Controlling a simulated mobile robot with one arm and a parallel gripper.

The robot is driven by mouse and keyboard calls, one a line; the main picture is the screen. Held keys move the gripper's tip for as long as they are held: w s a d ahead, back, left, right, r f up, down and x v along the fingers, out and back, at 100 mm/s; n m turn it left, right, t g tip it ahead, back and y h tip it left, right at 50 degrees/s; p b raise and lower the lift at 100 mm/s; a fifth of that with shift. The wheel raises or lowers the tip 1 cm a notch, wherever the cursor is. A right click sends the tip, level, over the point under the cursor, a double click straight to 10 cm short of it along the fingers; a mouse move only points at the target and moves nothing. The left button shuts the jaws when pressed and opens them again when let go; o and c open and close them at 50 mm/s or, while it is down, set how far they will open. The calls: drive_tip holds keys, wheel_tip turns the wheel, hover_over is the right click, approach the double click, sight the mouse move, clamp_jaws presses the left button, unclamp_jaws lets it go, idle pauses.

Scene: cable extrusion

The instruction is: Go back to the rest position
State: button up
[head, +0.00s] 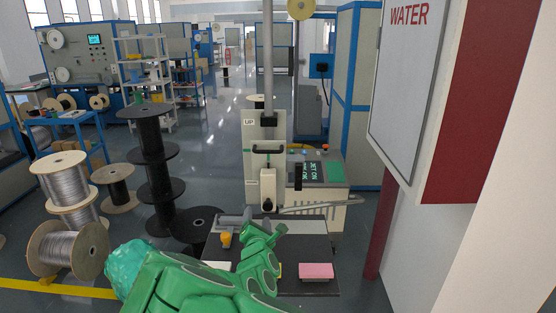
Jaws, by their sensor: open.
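My green arm reaches in from the bottom of the head view, its links folded over the left part of a dark worktop (318,248). The end with my gripper (262,236) is small and partly covered by my own links. Its fingers are hard to make out, and nothing is seen held in it. A pink block (316,271) lies on the worktop to the right, apart from the arm. A grey cylindrical part (234,221) and an orange knob (226,240) are just left of my gripper.
A machine with a control panel (312,171) stands behind the worktop. A white cabinet (415,75) marked WATER is close on the right. Cable spools (66,250) and stacked black reels (152,150) stand on the left.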

drive_tip(key=s+d+f+m+g+h, duration=0.1)
drive_tip(key=s+d+m+g, duration=0.2)
drive_tip(key=s+d+m, duration=0.1)
drive_tip(key=s+d+f+m+g+h, duration=0.1)
drive_tip(key=s+d+m+g+h, duration=0.1)
drive_tip(key=s+d+m+g, duration=0.2)
drive_tip(key=s+d+f+m+g+h, duration=0.1)
drive_tip(key=s+d+m+g+h, duration=0.1)
drive_tip(key=d+m, duration=0.7)
drive_tip(key=shift+s+d+f+g, duration=0.15)
drive_tip(key=shift+s+g, duration=0.2)
drive_tip(key=shift+s, duration=0.2)
drive_tip(key=shift+s+d+f+g, duration=0.15)
drive_tip(key=shift+s+g, duration=0.2)
drive_tip(key=shift+s, duration=0.2)
drive_tip(key=s+a+r+m+g+y, duration=0.1)
drive_tip(key=s+r+m+g+y, duration=0.2)
drive_tip(key=s, duration=0.8)
drive_tip(key=s+a+r+m+g, duration=0.15)
drive_tip(key=s+m+g, duration=0.3)
drive_tip(key=s, duration=0.75)
drive_tip(key=s+a+r+m+g+y, duration=0.1)
drive_tip(key=s+r+m+g+y, duration=0.2)
drive_tip(key=s, duration=0.8)
drive_tip(key=s+d+r+m+h, duration=0.2)
drive_tip(key=d+r, duration=0.3)
drive_tip(key=d, duration=0.4)
drive_tip(key=shift+s+t+h, duration=0.45)
drive_tip(key=shift+s+h, duration=0.05)
drive_tip(key=shift+s, duration=0.2)
